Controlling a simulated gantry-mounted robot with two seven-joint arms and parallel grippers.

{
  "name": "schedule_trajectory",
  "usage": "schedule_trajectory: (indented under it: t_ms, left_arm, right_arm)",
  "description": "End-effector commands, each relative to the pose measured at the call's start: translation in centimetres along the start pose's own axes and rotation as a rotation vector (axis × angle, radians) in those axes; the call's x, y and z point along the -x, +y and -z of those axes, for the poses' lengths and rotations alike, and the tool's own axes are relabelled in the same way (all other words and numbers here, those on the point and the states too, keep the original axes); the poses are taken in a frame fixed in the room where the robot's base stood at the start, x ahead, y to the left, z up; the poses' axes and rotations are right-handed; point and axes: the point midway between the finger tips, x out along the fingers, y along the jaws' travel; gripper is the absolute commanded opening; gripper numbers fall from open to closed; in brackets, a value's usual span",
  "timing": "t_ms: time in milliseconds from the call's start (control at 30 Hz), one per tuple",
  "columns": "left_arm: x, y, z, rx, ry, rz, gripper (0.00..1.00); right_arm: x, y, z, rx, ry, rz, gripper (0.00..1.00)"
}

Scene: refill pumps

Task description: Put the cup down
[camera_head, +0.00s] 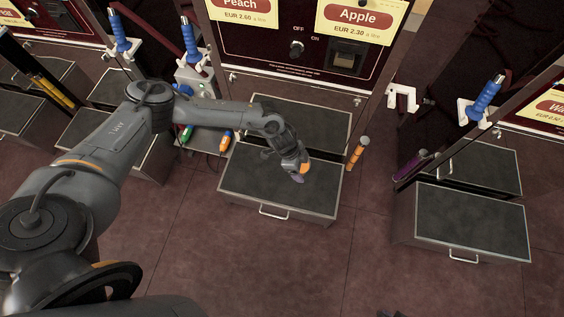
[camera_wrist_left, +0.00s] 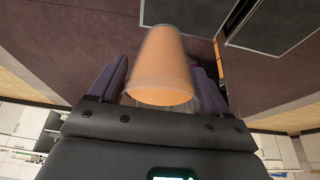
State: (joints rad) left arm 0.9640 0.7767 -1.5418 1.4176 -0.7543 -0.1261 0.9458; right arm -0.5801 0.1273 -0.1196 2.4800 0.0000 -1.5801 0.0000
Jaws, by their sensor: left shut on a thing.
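My left gripper (camera_head: 299,172) is above the dark-topped drawer box (camera_head: 255,188) in front of the Peach and Apple panel. It is shut on the cup. In the left wrist view the cup (camera_wrist_left: 163,65) is a translucent tumbler with an orange tint, between the two purple fingers. In the head view only a small orange part of the cup (camera_head: 305,168) shows beside the gripper. The height of the cup above the box top is hard to tell. My right gripper is not in view.
An orange-handled nozzle (camera_head: 357,151) stands at the box's right edge. Another drawer box (camera_head: 465,220) with a clear top stands to the right. Blue-handled nozzles (camera_head: 484,100) sit in white holders. Green and orange tools (camera_head: 225,141) lie behind my left forearm. The floor in front is clear.

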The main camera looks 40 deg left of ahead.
Motion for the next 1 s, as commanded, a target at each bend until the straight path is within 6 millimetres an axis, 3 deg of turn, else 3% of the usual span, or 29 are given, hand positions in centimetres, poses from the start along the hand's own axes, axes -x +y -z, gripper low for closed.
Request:
schedule_trajectory:
  t_ms: [33, 300, 500, 667, 833, 1000]
  left_arm:
    - [-3.1, 0.4, -1.9, -0.002, -0.003, -0.002, 0.42]
    - [-10.1, 2.1, -7.3, -0.005, -0.002, -0.001, 0.42]
    - [-12.9, 3.0, -9.6, -0.003, -0.002, 0.001, 0.42]
    - [-14.1, 3.1, -10.6, -0.002, -0.003, 0.003, 0.42]
    - [-15.4, 1.2, -12.0, 0.0, -0.004, 0.007, 0.42]
    - [-17.1, -2.1, -13.9, 0.0, -0.005, 0.008, 0.42]
  right_arm:
    - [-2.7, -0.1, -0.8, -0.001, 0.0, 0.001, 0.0]
    - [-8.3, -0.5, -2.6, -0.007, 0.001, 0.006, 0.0]
    - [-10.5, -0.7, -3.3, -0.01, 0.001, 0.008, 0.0]
    - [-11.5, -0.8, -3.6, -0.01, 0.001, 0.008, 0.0]
    - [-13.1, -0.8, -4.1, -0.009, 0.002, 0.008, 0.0]
    - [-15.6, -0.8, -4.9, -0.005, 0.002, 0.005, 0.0]
